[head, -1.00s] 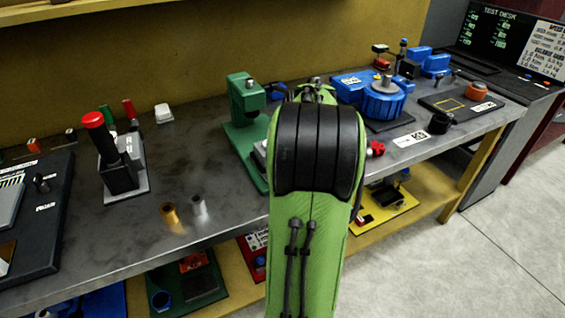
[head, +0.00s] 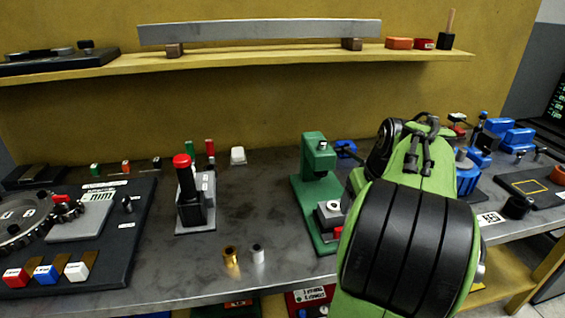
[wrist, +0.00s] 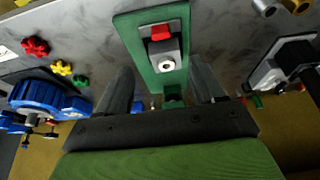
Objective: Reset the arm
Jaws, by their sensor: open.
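My green arm (head: 415,225) with black ribbed covers fills the right of the head view; its bent part hides the bench behind it. My gripper (wrist: 163,82) shows in the wrist view with its two dark fingers spread apart and nothing seen between them. It points towards the bench at the green press-like fixture (wrist: 135,40), whose grey block with a round hole (wrist: 165,60) and red part lie beyond the fingers. In the head view the gripper is hidden by my arm. The green fixture (head: 318,155) stands just left of my arm there.
The blue positioner (head: 468,178) is partly hidden right of my arm. A red-topped lever (head: 183,165), brass (head: 231,256) and silver (head: 258,253) cylinders stand left of it. A shelf (head: 240,62) runs above the bench. The bench between lever and green fixture is mostly clear.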

